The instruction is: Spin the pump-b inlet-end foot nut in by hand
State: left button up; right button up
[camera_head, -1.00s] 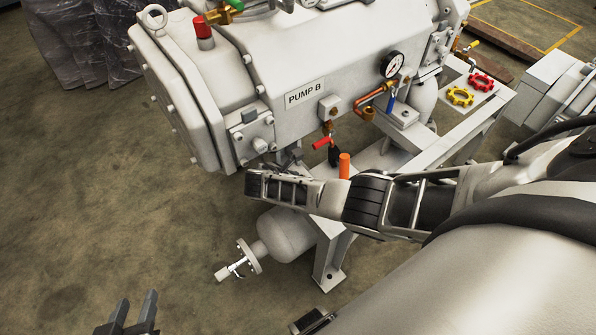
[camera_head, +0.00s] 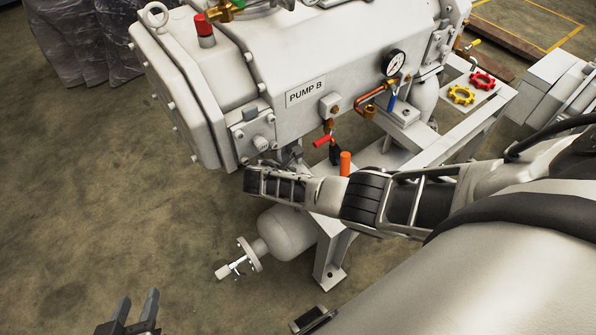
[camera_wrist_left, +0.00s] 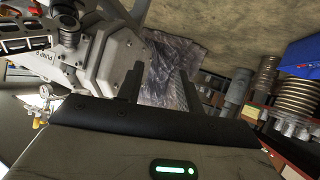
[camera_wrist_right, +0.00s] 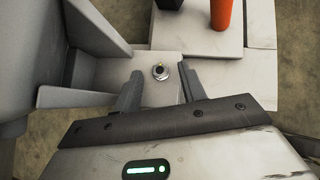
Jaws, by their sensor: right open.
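The pump-b foot nut (camera_wrist_right: 160,71) shows in the right wrist view as a small round metal nut on a stud, on a pale foot plate (camera_wrist_right: 110,70). My right gripper (camera_wrist_right: 161,80) is open, with its two fingers on either side of the nut in that view. I cannot tell whether they touch it. In the head view the right gripper's body (camera_head: 275,185) is under the front edge of pump B (camera_head: 290,70), and its fingertips and the nut are hidden. My left gripper (camera_head: 136,305) is open and empty at the lower left, and its spread fingers show in the left wrist view (camera_wrist_left: 162,85).
An orange cylinder (camera_head: 345,162) and a red-handled valve (camera_head: 323,142) stand close to my right gripper. A rounded vessel with a small valve (camera_head: 285,233) hangs below it. A grey upright wall (camera_wrist_right: 95,25) rises left of the nut. The floor at left is clear.

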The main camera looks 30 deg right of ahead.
jog(key=p+v, duration=0.2)
jog(key=v, duration=0.2)
jog(key=shift+a+r+p, duration=0.15)
jog(key=shift+r+p, duration=0.25)
jog(key=shift+r, duration=0.05)
pick_arm(q)
jog(key=shift+a+r+b, duration=0.1)
jog(key=shift+r+b, duration=0.35)
jog(key=shift+r, duration=0.05)
pick_arm(e)
jog(key=s+a, duration=0.4)
jog(key=a, duration=0.7)
jog(key=shift+a+f, duration=0.15)
jog(key=shift+a, duration=0.1)
jog(key=shift+s, duration=0.2)
